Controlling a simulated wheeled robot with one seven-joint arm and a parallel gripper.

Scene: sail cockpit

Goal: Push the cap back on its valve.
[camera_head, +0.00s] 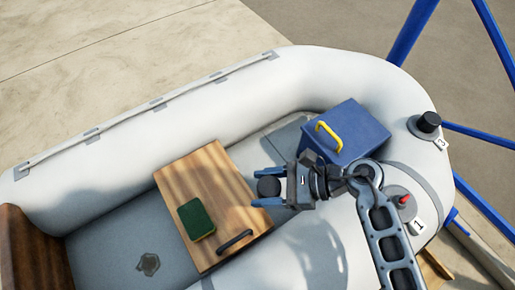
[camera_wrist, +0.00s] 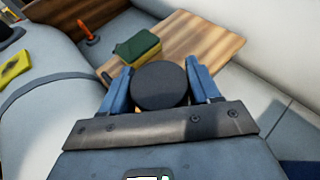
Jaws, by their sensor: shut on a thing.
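My gripper (camera_head: 268,188) is shut on a round black cap (camera_head: 268,186), held over the boat floor beside the wooden board. In the wrist view the cap (camera_wrist: 160,85) sits between the two blue fingers (camera_wrist: 160,90). An uncapped valve (camera_head: 402,202) with a red stem stands on the grey tube near the tag "1", to the right of my gripper and apart from it. Another valve (camera_head: 428,122), by the tag "3", carries a black cap. The wrist view shows an orange upright piece (camera_wrist: 88,32) on a grey base at the upper left; I cannot tell what it is.
A blue box (camera_head: 347,133) with a yellow handle stands behind my gripper. A green and yellow sponge (camera_head: 196,220) lies on the wooden board (camera_head: 205,170), near a black handle (camera_head: 234,242). A yellow object (camera_wrist: 15,66) lies at the left in the wrist view. Blue posts (camera_head: 412,32) stand outside the boat.

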